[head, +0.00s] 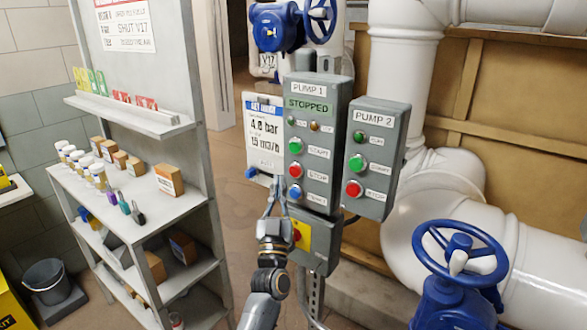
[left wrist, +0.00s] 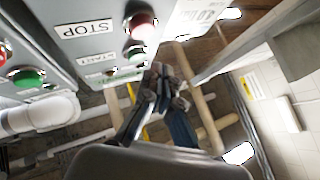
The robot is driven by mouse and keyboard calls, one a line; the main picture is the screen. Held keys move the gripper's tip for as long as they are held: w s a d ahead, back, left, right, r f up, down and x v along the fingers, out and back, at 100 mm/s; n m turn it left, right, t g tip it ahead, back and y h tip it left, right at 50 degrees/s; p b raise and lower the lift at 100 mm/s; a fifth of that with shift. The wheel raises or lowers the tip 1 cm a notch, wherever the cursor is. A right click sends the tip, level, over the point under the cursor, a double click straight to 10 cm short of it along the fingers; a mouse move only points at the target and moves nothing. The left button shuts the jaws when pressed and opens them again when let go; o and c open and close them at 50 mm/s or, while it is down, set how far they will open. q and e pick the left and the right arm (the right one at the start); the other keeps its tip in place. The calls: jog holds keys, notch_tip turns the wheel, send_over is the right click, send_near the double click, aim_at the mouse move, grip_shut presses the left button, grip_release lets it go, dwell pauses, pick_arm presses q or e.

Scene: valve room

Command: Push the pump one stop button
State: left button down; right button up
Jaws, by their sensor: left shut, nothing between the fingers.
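The grey PUMP 1 box (head: 312,150) hangs in the middle of the head view, its display reading STOPPED. It has a green start button (head: 296,146), a red stop button (head: 295,170) and a blue button (head: 294,193) below that. In the left wrist view the red stop button (left wrist: 142,27) sits beside its STOP label (left wrist: 85,29). My left gripper (head: 274,189) is shut and empty. In the head view it is just left of the blue button and below the stop button. Its fingers (left wrist: 160,82) look apart from the red button. My right gripper is not in view.
The PUMP 2 box (head: 377,150) is right of PUMP 1. A box with a yellow plate (head: 303,234) is below. A pressure card (head: 262,135) is on the left. A shelf rack (head: 185,215) stands left, and a blue valve wheel (head: 460,252) with white pipes stands right.

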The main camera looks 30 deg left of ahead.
pick_arm(q)
jog(key=shift+s+p, duration=0.35)
jog(key=shift+s, duration=0.75)
